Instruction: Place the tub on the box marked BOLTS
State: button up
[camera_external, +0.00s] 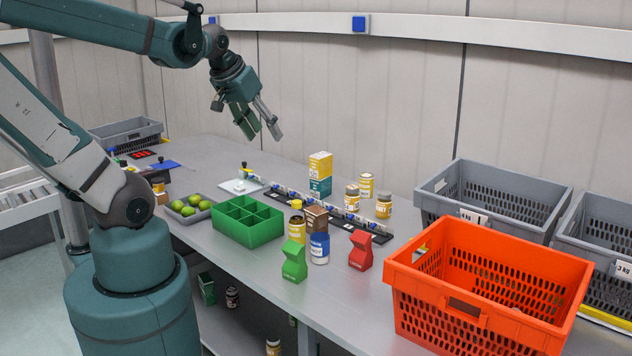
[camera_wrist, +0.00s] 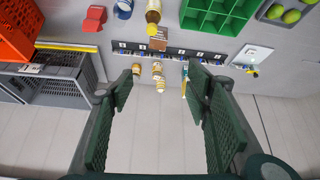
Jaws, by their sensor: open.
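My gripper (camera_external: 262,130) is open and empty, high above the back of the bench; its spread fingers also show in the wrist view (camera_wrist: 161,74). No label reading BOLTS is legible. Box candidates are a yellow-and-white box (camera_external: 320,165) on a teal box (camera_external: 320,187), and a small brown box (camera_external: 316,217). The brown box also shows in the wrist view (camera_wrist: 158,43). All are apart from my gripper.
An orange tote (camera_external: 480,320) and grey totes (camera_external: 500,190) fill the right. Green (camera_external: 294,263) and red (camera_external: 360,252) cartons stand near the front. A dark rail (camera_external: 345,220) crosses the bench.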

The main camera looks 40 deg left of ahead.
jog(key=shift+m+t+h, duration=0.3)
jog(key=shift+m, duration=0.4)
jog(key=shift+s+d+f, duration=0.25)
jog(key=shift+s+d, duration=0.45)
jog(key=shift+d, duration=0.25)
jog(key=shift+s+d+f, duration=0.25)
jog(key=shift+s+d, duration=0.4)
jog(key=shift+d, duration=0.3)
notch_tip(320, 180, down, 11)
jog(key=b, duration=1)
jog(key=shift+r+b, duration=0.15)
jog(key=shift+b, duration=0.25)
